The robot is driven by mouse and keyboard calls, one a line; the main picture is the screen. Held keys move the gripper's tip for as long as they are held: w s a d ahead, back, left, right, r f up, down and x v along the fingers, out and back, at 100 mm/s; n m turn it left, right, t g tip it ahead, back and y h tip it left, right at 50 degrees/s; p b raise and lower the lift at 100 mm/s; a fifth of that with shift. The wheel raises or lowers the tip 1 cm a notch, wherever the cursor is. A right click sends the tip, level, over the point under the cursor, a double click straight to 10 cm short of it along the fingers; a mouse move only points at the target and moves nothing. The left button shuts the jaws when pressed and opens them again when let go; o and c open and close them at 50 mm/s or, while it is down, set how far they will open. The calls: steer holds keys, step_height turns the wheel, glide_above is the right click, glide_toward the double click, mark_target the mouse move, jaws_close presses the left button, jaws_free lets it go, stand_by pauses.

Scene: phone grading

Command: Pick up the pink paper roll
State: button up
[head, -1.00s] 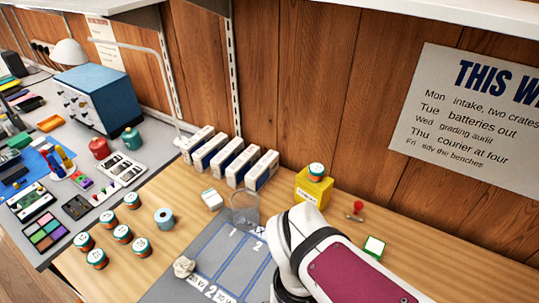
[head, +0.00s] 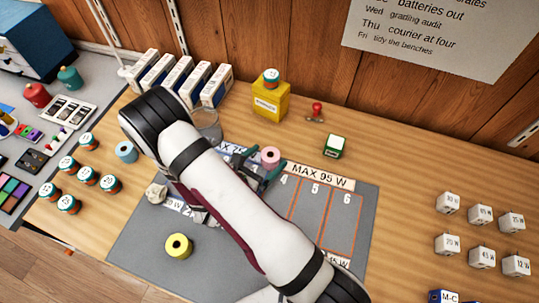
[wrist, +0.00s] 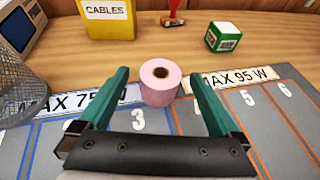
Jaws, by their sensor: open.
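The pink paper roll (head: 270,157) stands upright on the grey mat (head: 357,225), between the two white wattage labels. In the wrist view the pink roll (wrist: 160,83) shows its round top with a dark core hole. My gripper (head: 262,172) is open, with green fingers on either side of the roll's line. In the wrist view my gripper (wrist: 160,85) has nothing held between its fingers, and the roll sits around the gap between the fingertips. I cannot tell exactly how far the fingers are from it. My arm hides part of the mat in the head view.
A yellow cables box (head: 271,102) and a green-and-white box (head: 334,146) stand behind the mat. A mesh cup (head: 207,124) is left of the roll. A yellow roll (head: 178,246) sits on the mat's near left. Several white cubes (head: 482,257) stand at right.

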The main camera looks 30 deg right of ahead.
mark_target(277, 150)
steer(key=x, duration=0.5)
steer(key=shift+w+d+f, duration=0.1)
steer(key=shift+d+f, duration=0.1)
steer(key=shift+d, duration=0.1)
steer(key=c, duration=1.5)
